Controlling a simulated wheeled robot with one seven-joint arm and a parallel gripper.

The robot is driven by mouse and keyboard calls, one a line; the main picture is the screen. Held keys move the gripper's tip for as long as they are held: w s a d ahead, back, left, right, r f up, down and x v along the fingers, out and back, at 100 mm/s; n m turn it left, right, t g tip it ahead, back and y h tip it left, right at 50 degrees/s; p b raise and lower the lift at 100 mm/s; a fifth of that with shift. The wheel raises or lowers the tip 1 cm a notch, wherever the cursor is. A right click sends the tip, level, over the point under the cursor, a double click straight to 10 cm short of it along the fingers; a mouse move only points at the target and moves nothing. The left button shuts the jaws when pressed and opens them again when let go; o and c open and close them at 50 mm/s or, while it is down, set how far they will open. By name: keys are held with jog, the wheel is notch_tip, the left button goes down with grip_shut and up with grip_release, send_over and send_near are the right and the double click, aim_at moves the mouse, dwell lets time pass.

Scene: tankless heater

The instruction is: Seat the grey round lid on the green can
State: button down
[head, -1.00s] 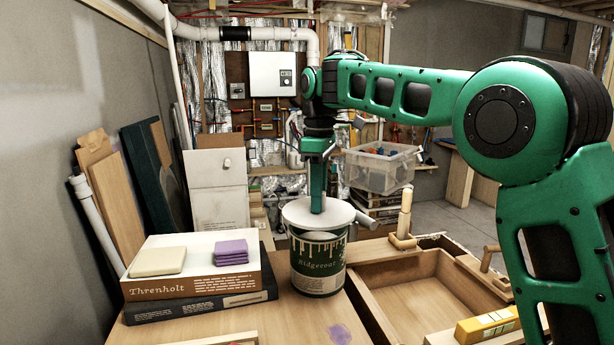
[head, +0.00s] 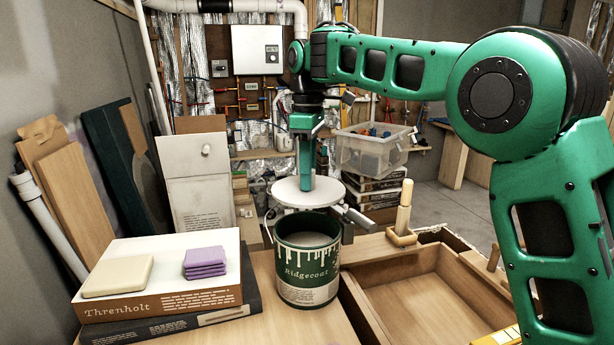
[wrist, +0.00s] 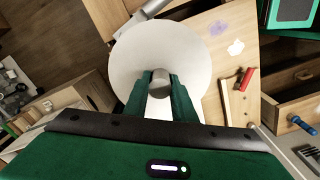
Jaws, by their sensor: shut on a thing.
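The green can (head: 308,278), labelled Ridgecoat, stands upright on the wooden worktop with its mouth open and a pale inside showing. The grey round lid (head: 290,198) is held level, apart from the can, and appears above and beyond its rim in the head view. My gripper (head: 306,186) points down and is shut on the lid's knob. In the wrist view the lid (wrist: 135,60) fills the middle, and the fingers of my gripper (wrist: 160,88) are on both sides of the grey knob (wrist: 160,76). The can does not show in the wrist view.
Stacked boxes (head: 160,295) with a cream block (head: 118,276) and purple cloths (head: 205,262) stand left of the can. An open wooden drawer (head: 430,300) and a wooden peg (head: 403,215) are to the right. A clear bin (head: 372,150) stands behind.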

aim_at(307, 195)
jog(key=shift+s+f, duration=0.1)
jog(key=shift+f, duration=2.4)
jog(key=shift+a, duration=0.1)
jog(key=shift+f, duration=0.1)
jog(key=shift+f, duration=1.55)
jog(key=shift+f, duration=0.85)
dwell(1.0)
jog(key=c, duration=1.4)
grip_release()
